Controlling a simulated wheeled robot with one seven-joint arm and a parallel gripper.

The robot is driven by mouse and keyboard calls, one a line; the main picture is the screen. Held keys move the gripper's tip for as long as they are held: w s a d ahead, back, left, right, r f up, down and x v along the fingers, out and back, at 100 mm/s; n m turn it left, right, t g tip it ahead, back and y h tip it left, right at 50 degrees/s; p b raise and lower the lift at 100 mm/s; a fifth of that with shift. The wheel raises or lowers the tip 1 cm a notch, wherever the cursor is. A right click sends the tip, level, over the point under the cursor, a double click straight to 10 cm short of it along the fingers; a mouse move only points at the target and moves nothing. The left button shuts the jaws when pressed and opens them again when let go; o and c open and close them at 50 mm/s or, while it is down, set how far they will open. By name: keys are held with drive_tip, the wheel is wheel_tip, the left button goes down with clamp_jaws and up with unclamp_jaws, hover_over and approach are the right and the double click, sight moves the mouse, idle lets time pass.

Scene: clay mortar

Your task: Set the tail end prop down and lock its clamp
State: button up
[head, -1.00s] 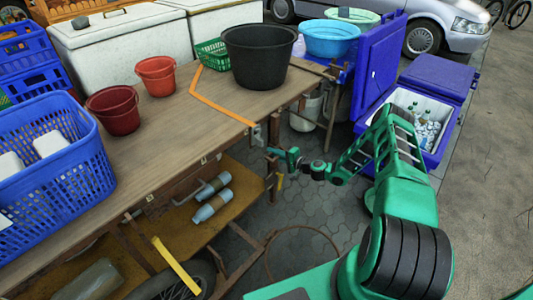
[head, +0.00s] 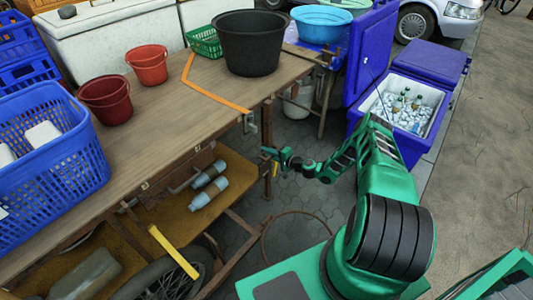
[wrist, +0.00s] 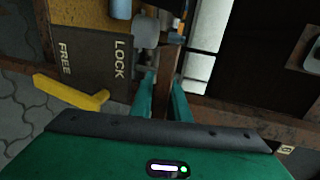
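The prop appears to be the rusty upright bar (head: 268,125) below the table's near-right corner. In the wrist view a rusty bar (wrist: 168,75) lies in the gap between my teal fingers. My gripper (wrist: 163,100) looks open around it; whether either finger touches it I cannot tell. In the head view my gripper (head: 272,155) is beside the bar, small and partly hidden. A dark plate (wrist: 90,62) marked LOCK and FREE stands left of the fingers.
The wooden table (head: 160,130) carries a black tub (head: 250,45), red buckets (head: 147,66) and a blue basket (head: 45,170). A lower shelf (head: 215,205) holds bottles. A wheel (head: 170,280) and hoop (head: 295,235) are below. A blue cooler (head: 405,110) stands at right.

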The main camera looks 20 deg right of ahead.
drive_tip(key=shift+o, duration=1.1)
drive_tip(key=v, duration=1)
drive_tip(key=shift+s+d, duration=0.2)
drive_tip(key=shift+s, duration=0.1)
drive_tip(key=shift+r, duration=0.1)
drive_tip(key=s+r+n+g+h, duration=0.1)
drive_tip(key=s+r+n+g, duration=0.3)
drive_tip(key=r, duration=0.7)
drive_tip(key=s+r+n+g+h, duration=0.15)
drive_tip(key=s+r+g, duration=0.35)
drive_tip(key=r, duration=0.5)
drive_tip(key=s+r+n+g+h, duration=0.1)
drive_tip(key=s+r+n+g, duration=0.4)
drive_tip(key=r, duration=0.6)
drive_tip(key=s+a+r+m+h, duration=0.1)
drive_tip(key=s+r, duration=0.4)
drive_tip(key=s, duration=0.5)
drive_tip(key=s+a+r+m+h, duration=0.1)
drive_tip(key=s+r, duration=0.5)
drive_tip(key=s, duration=0.5)
drive_tip(key=s+a+r+m+h, duration=0.1)
drive_tip(key=s+r, duration=0.4)
drive_tip(key=s, duration=0.5)
drive_tip(key=shift+s+r+m, duration=0.25)
drive_tip(key=shift+r+m, duration=0.15)
drive_tip(key=shift+m, duration=0.15)
